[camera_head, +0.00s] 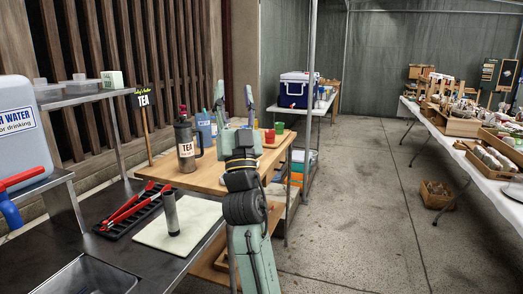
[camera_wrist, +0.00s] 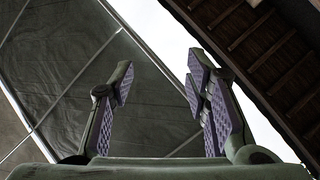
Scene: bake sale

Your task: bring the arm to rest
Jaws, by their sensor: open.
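My gripper (camera_head: 235,97) is raised in the head view, above the wooden table (camera_head: 166,171). Its two fingers point upward and stand wide apart with nothing between them. The wrist view also shows my gripper (camera_wrist: 160,75) open and empty, with purple-grey pads on the fingers. Behind it in that view are only the tent canopy (camera_wrist: 65,75) and a slatted wooden surface (camera_wrist: 265,50). My arm hides part of the wooden table's right end and some items behind it.
A TEA-labelled flask (camera_head: 186,147) stands on the wooden table left of my arm. A white board (camera_head: 180,225) with a dark cylinder (camera_head: 171,213) lies on the steel counter. A blue cooler (camera_head: 294,91) sits farther back. The floor aisle (camera_head: 365,190) at right is clear.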

